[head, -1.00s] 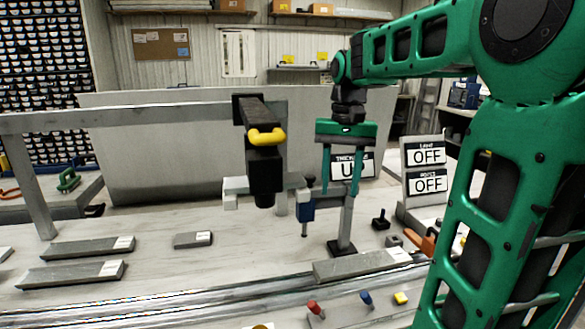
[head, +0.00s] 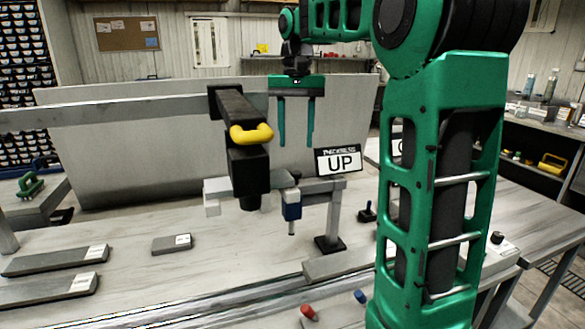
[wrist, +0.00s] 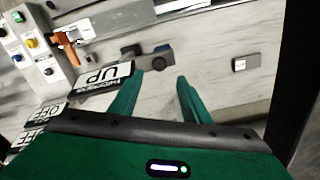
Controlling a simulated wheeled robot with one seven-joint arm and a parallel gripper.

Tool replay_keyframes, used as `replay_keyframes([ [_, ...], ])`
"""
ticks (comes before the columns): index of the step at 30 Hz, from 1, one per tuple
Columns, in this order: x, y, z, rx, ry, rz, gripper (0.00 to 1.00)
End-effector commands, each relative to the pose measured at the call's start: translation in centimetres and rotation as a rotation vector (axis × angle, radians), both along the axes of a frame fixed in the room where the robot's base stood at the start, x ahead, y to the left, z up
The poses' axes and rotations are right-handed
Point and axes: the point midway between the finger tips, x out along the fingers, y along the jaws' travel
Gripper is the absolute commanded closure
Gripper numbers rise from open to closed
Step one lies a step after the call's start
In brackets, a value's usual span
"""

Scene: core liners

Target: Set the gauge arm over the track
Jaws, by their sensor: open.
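The gauge arm (head: 322,186) is a grey horizontal bar on an upright post with a dark foot. A blue probe (head: 292,206) hangs at its left end, with its tip above the bench. The track (head: 200,300) is a set of shiny rails along the front of the bench. A sign reading "THICKNESS UP" (head: 338,161) stands behind the gauge; it also shows upside down in the wrist view (wrist: 98,80). My gripper (head: 297,143) is open and empty, fingers pointing down, above the gauge arm in the picture and apart from it. Its fingers also show in the wrist view (wrist: 158,80).
A black carriage with a yellow handle (head: 251,134) hangs from the overhead beam (head: 120,115), left of the gauge. Grey core pieces (head: 55,260) lie at the left. Red (head: 309,311) and blue (head: 361,297) knobs are in front. My arm hides the bench's right part.

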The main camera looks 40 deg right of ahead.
Motion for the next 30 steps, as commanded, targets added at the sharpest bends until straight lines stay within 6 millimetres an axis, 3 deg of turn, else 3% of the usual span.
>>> replay_keyframes([
  [18, 0.0, 0.0, -7.8, 0.0, 0.001, 0.001, 0.57],
  [30, 0.0, 0.0, -8.6, -0.001, -0.001, 0.0, 0.57],
])
